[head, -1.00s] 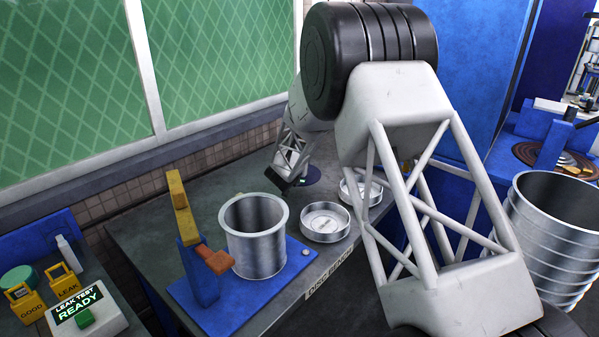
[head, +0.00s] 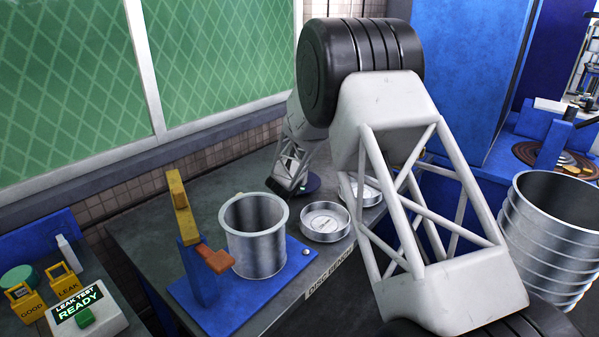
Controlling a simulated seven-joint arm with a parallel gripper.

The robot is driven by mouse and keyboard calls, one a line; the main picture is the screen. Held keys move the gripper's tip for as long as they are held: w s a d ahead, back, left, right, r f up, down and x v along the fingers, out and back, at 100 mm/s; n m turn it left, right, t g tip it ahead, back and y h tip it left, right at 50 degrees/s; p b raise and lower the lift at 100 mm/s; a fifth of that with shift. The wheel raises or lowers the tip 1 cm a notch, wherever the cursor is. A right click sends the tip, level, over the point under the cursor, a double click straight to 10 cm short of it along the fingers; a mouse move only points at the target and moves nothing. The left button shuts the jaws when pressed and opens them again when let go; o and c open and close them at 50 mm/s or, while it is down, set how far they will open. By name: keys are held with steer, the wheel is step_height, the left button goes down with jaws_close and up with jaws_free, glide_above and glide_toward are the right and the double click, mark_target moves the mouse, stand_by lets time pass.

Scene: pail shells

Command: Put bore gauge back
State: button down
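My gripper (head: 282,187) is a dark shape at the lower end of my white lattice arm, low over the back of the grey bench. Its fingers are too small and shaded to tell whether they are open. I cannot make out a bore gauge with certainty; my arm hides part of the bench. A dark purple round piece (head: 313,183) shows just right of the gripper; I cannot tell what it is. An open metal pail shell (head: 256,250) stands upright on a blue fixture base (head: 188,293), nearer than the gripper.
Two shallow metal discs, one at the middle (head: 325,221) and one partly behind my arm (head: 369,192), lie right of the shell. An orange-and-yellow clamp (head: 196,235) rises left of it. Stacked pails (head: 550,240) stand at right. A leak-test box (head: 86,312) is at left.

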steer(key=shift+s+f, duration=0.15)
steer(key=shift+f, duration=0.55)
steer(key=c, duration=1.1)
jaws_free()
steer(key=shift+f, duration=0.15)
steer(key=o, duration=0.3)
steer(key=shift+s+f, duration=0.1)
steer(key=shift+f, duration=0.05)
steer(key=shift+r, duration=0.55)
steer(key=shift+w+r+v, duration=0.1)
steer(key=shift+r+v, duration=0.1)
steer(key=shift+v, duration=0.7)
steer(key=shift+w+r+v, duration=0.1)
steer(key=shift+r+v, duration=0.1)
steer(key=shift+v, duration=0.7)
steer(key=shift+r+v, duration=0.15)
steer(key=shift+v, duration=0.75)
steer(key=shift+r, duration=0.15)
